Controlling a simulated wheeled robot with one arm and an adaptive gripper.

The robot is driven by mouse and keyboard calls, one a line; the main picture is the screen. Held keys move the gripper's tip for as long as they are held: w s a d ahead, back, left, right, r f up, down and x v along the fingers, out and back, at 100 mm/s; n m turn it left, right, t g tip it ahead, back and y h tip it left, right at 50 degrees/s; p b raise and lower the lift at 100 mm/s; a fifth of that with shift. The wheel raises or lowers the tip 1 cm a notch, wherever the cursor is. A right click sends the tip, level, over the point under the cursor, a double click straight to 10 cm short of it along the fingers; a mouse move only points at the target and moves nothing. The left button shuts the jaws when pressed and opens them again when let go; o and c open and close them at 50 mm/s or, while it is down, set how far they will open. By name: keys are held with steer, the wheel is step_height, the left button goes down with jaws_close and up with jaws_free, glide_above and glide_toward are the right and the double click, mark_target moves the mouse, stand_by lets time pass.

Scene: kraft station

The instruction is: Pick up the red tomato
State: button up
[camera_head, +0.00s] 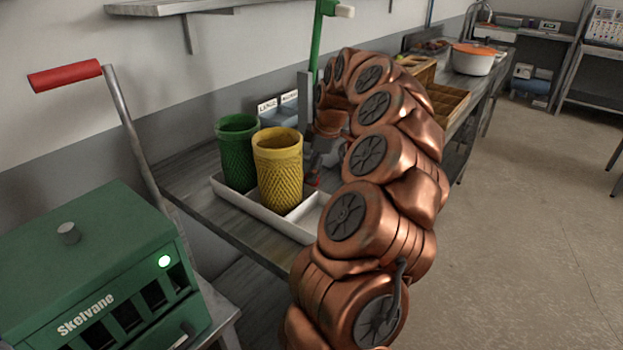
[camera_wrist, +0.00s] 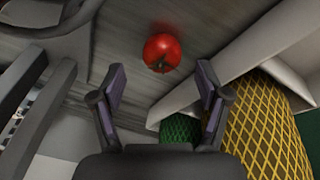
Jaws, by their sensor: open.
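The red tomato (camera_wrist: 161,52) lies on the grey worktop in the wrist view, at the upper middle, beside the white tray's wall. My gripper (camera_wrist: 161,80) is open, with one finger on each side of the picture. The tomato shows between and beyond the fingertips, and nothing is held. In the head view my copper arm curves over the bench and my gripper is largely hidden behind it. A small bit of red shows there near the yellow cup, but I cannot tell whether it is the tomato.
A green cup (camera_head: 238,150) and a yellow cup (camera_head: 279,168) with lattice sides stand in a white tray (camera_head: 235,196) close to the arm. A green Skelvane machine (camera_head: 95,262) stands front left. A white pot (camera_head: 473,62) and wooden crates stand farther back. Floor at right is clear.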

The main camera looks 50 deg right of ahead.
steer(key=shift+x, duration=1.55)
steer(key=shift+s, duration=0.15)
steer(key=c, duration=1.2)
